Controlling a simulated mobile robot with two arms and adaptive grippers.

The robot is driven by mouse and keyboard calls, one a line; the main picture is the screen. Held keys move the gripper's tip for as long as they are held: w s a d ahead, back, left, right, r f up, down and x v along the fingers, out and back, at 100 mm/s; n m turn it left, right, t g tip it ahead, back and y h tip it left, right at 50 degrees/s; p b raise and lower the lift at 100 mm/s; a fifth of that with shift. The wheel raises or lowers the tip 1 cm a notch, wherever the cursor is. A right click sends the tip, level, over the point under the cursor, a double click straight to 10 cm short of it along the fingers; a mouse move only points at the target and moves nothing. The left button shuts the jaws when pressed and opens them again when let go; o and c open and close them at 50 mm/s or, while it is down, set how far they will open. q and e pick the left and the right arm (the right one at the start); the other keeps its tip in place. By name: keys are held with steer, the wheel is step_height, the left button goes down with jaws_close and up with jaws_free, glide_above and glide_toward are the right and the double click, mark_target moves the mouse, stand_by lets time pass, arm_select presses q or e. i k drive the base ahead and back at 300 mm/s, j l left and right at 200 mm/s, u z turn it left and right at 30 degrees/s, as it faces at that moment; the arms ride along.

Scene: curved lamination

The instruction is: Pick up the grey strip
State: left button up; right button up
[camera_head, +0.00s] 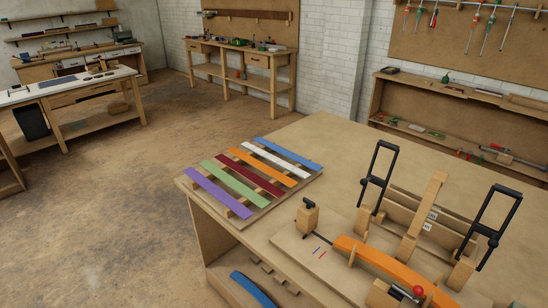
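The pale grey, nearly white strip (276,160) lies flat on a wooden rack (262,212) at the left end of the workbench in the head view. It sits between the blue strip (288,153) behind it and the orange strip (262,167) in front of it, with narrow gaps on both sides. Nothing covers it. Neither of my grippers shows in this view.
Dark red (248,172), green (234,184) and purple (218,193) strips share the rack. A bending jig with upright black clamp frames (378,178) and a curved orange piece (395,270) stands at the right. The bench top (335,150) behind is clear.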

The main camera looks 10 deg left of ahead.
mark_target(272, 158)
steer(key=i+j+u, duration=1.3)
steer(key=i, duration=0.25)
steer(key=i+j+u, duration=0.25)
steer(key=i, duration=0.35)
steer(key=i+j+u, duration=0.1)
steer(key=i+u, duration=0.2)
steer(key=i, duration=0.3)
steer(key=i+z, duration=0.4)
steer(key=i+j+z, duration=0.15)
steer(key=i+z, duration=0.25)
steer(key=i+j+z, duration=0.25)
steer(key=i+z, duration=0.3)
steer(key=z, duration=0.25)
steer(key=i+z, duration=0.15)
steer(key=z, duration=0.3)
steer(key=i+j+z, duration=0.1)
steer(key=z, duration=0.3)
steer(key=i+j+z, duration=0.1)
steer(key=z, duration=0.35)
steer(key=i+j+z, duration=0.1)
steer(key=j+z, duration=0.3)
steer(key=l, duration=0.1)
